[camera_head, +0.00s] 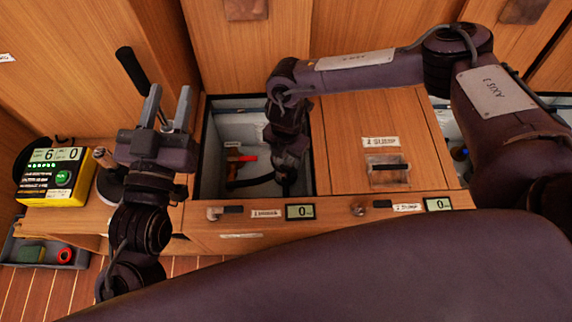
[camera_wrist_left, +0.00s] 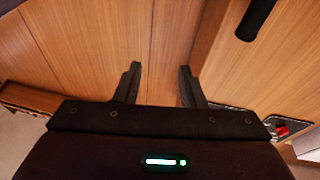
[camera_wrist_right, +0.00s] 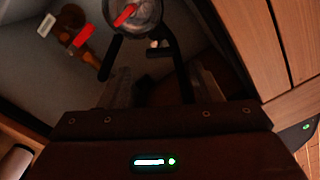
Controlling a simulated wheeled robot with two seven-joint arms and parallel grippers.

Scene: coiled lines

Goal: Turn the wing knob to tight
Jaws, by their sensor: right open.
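In the right wrist view, a round metal-and-clear housing (camera_wrist_right: 145,12) at the top edge carries a red wing-shaped bar (camera_wrist_right: 126,14), which looks like the wing knob. Part of the housing is cut off by the frame. My right gripper (camera_wrist_right: 163,78) is open inside the open compartment, short of the housing, with nothing clearly between its fingers. In the head view this gripper (camera_head: 285,182) and its wrist hide the knob. My left gripper (camera_head: 168,108) is open and empty, raised left of the compartment. Its spread fingers also show in the left wrist view (camera_wrist_left: 157,82).
The compartment (camera_head: 212,125) has light walls; a brass valve with a red handle (camera_head: 248,158) and dark hose lie inside. A closed hatch (camera_head: 345,120) is to its right. A black lever (camera_head: 132,70) stands behind my left gripper. A yellow meter box (camera_head: 55,172) sits far left.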

